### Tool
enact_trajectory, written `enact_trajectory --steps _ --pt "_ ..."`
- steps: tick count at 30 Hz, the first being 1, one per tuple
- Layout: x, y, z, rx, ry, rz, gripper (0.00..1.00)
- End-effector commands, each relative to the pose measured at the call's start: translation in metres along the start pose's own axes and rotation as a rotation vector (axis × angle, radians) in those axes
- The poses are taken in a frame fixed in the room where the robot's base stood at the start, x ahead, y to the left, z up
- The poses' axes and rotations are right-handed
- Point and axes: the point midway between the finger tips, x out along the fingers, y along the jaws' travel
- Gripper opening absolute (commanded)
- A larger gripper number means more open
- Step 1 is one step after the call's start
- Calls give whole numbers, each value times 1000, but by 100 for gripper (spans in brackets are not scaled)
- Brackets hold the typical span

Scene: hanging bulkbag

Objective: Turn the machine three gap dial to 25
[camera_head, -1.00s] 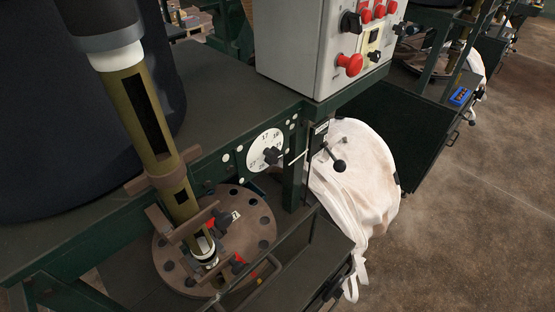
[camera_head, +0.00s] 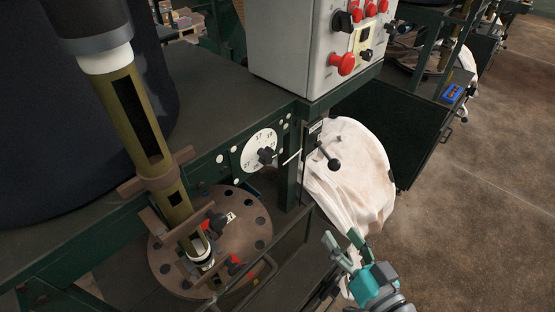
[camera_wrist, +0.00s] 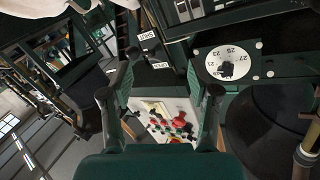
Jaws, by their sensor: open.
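The gap dial is a white numbered disc (camera_head: 249,158) with a black knob (camera_head: 267,155) at its centre, on the front of the green machine frame. In the wrist view the dial (camera_wrist: 240,56) shows upside down at upper right, with its dark knob (camera_wrist: 227,68) and numbers such as 21, 25 and 27. The exact setting is too small to read. My gripper (camera_head: 344,242) is teal, open and empty, at lower right of the dial and well apart from it, in front of the white bag. Its two fingers also show in the wrist view (camera_wrist: 162,95).
A white bag (camera_head: 352,175) hangs right of the dial beside a black ball-ended lever (camera_head: 333,163). A grey control box (camera_head: 300,60) with red buttons stands above. A round bolted flange (camera_head: 250,242) lies below the dial. Open floor (camera_head: 460,230) is at right.

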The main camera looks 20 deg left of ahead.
Motion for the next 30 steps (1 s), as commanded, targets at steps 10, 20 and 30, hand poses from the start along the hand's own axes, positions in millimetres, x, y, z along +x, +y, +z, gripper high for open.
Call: enact_trajectory --steps 10,20,30 --pt "38 -65 -74 -144 -20 -313 61" --pt "45 -94 -99 -218 -36 -437 61" --pt "85 -114 -95 -218 -36 -441 61"
